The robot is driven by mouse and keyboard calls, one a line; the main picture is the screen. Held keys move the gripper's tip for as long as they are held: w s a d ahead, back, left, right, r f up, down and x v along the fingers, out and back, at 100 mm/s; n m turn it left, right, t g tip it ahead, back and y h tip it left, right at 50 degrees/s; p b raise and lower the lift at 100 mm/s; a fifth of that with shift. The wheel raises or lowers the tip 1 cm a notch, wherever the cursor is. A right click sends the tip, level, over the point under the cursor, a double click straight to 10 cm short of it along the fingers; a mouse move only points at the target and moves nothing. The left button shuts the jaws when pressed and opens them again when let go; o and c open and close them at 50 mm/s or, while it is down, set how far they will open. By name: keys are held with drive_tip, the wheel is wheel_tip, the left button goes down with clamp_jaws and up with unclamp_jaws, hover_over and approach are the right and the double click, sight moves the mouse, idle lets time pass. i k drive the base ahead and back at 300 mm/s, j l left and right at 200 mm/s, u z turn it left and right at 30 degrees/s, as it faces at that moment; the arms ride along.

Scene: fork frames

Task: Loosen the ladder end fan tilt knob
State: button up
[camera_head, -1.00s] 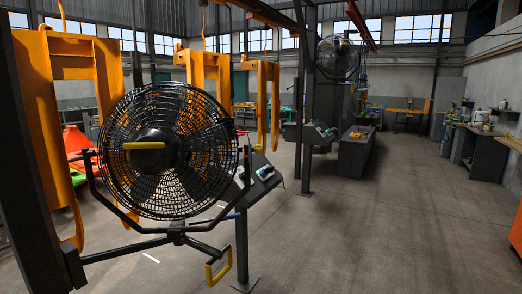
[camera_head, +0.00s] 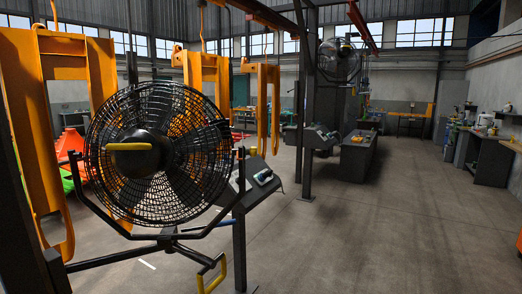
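A large black caged fan (camera_head: 158,205) stands close on the left, held in a black U-shaped yoke (camera_head: 218,212). A yellow bar handle (camera_head: 130,147) sits across its dark hub. A yellow loop handle (camera_head: 222,276) hangs on a bent rod below the yoke. A second caged fan (camera_head: 338,60) is mounted high on a post far back, right of centre. I cannot tell which fan is the ladder end one, as no ladder can be made out. No part can be clearly picked out as the tilt knob. My gripper is not in view.
A grey post (camera_head: 240,250) with a sloped control panel (camera_head: 260,182) stands just right of the near fan. Yellow lifting frames (camera_head: 75,72) hang behind it. A dark bench (camera_head: 357,155) stands farther back. Workbenches line the right wall. The floor (camera_head: 400,230) at centre right is open.

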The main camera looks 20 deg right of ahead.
sight(252, 151)
drive_tip(key=i+l, duration=0.25)
drive_tip(key=i+l+u, duration=0.1)
drive_tip(key=i+l, duration=0.15)
drive_tip(key=l, duration=0.2)
drive_tip(key=i+l, duration=0.25)
drive_tip(key=l, duration=0.15)
drive_tip(key=i+l+u, duration=0.1)
drive_tip(key=l, duration=0.3)
drive_tip(key=i+l, duration=0.35)
